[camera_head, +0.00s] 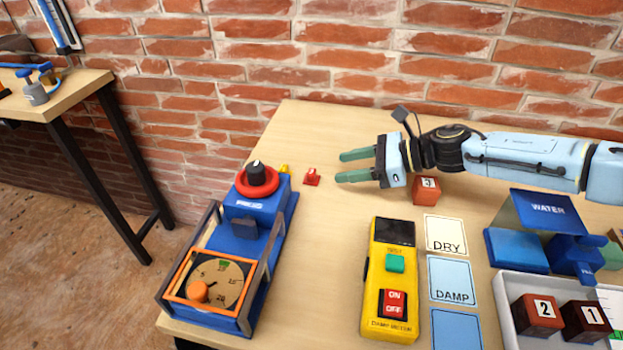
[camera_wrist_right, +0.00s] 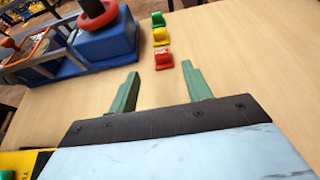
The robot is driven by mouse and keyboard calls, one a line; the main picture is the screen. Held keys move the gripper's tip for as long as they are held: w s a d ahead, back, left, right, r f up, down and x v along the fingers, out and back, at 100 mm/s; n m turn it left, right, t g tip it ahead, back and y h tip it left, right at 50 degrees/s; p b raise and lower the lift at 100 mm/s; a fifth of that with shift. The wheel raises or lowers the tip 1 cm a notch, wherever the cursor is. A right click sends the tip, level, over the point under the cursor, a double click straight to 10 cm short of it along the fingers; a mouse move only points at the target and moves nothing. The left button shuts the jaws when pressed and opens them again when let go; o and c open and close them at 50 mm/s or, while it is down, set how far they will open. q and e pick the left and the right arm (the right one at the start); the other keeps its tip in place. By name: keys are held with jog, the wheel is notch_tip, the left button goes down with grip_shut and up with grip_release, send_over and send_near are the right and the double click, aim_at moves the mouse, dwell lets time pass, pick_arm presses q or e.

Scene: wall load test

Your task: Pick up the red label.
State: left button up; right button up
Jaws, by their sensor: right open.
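The red label (camera_head: 312,177) is a small red piece lying on the table, right of the blue device with the red ring. It also shows in the right wrist view (camera_wrist_right: 164,59), nearest in a row with a yellow and a green piece. My right gripper (camera_head: 347,166) reaches in from the right with its green fingers apart and nothing between them. The fingertips point toward the red label, with a gap of bare table between. In the right wrist view the red label lies beyond the fingertips (camera_wrist_right: 162,74), roughly between their lines. My left gripper is not in view.
The yellow label (camera_head: 284,169) is beside the blue device (camera_head: 262,215). A numbered red block (camera_head: 426,190) stands just below my right wrist. A yellow damp meter (camera_head: 391,280), cards (camera_head: 446,234) and a white tray (camera_head: 507,310) occupy the front. The table behind the gripper is clear up to the brick wall.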

aim_at(313, 172)
jog(key=b+x, duration=0.1)
jog(key=x, duration=0.5)
jog(key=shift+w+a+f+b, duration=0.1)
jog(key=shift+w+a+b, duration=0.1)
jog(key=shift+b, duration=0.15)
jog(key=shift+a+f, duration=0.1)
jog(key=shift+a, duration=0.25)
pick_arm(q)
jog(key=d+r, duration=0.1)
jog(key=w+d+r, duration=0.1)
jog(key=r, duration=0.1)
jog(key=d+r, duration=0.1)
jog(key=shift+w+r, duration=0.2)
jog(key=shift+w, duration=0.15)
pick_arm(e)
jog(key=c, duration=1.1)
